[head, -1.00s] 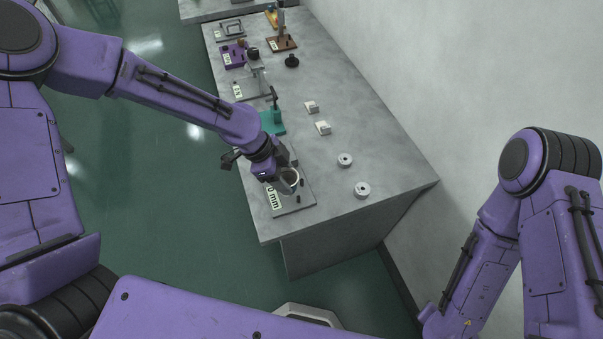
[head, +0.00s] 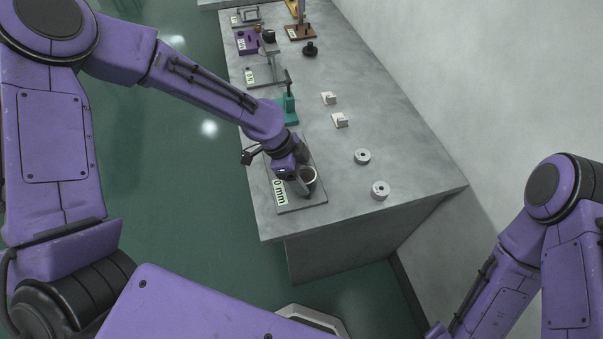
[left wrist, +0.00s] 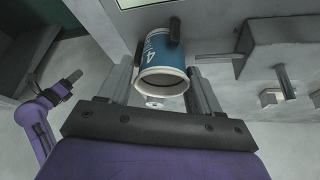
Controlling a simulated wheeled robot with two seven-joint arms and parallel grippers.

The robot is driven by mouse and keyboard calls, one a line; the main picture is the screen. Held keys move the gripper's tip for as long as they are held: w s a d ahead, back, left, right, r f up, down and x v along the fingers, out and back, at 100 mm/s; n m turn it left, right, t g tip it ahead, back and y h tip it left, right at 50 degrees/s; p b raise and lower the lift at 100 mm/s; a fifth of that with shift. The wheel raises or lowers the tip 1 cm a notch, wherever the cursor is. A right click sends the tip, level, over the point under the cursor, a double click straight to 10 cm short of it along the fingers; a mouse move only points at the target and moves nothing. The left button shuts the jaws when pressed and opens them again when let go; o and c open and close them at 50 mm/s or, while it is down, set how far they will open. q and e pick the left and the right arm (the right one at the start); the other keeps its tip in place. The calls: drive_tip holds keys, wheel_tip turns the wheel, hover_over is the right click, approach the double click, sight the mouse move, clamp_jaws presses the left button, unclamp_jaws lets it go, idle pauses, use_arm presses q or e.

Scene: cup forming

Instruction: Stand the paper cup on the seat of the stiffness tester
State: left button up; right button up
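The stiffness tester (head: 302,207) is a grey plate with a "0 mm" label at the near end of the table. The cup is over the plate, beside a dark post of the tester (left wrist: 175,29). Whether its base touches the seat is hidden. My right arm shows in the left wrist view; its gripper is too small to read.
A green device (head: 289,108) stands just behind the tester. A black knob (head: 310,48) and several other devices stand farther back.

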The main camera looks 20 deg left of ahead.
use_arm(q)
drive_tip(key=shift+o, duration=0.8)
drive_tip(key=shift+w, duration=0.1)
drive_tip(key=shift+r, duration=0.4)
drive_tip(key=v, duration=1.1)
drive_tip(key=shift+a+r, duration=0.2)
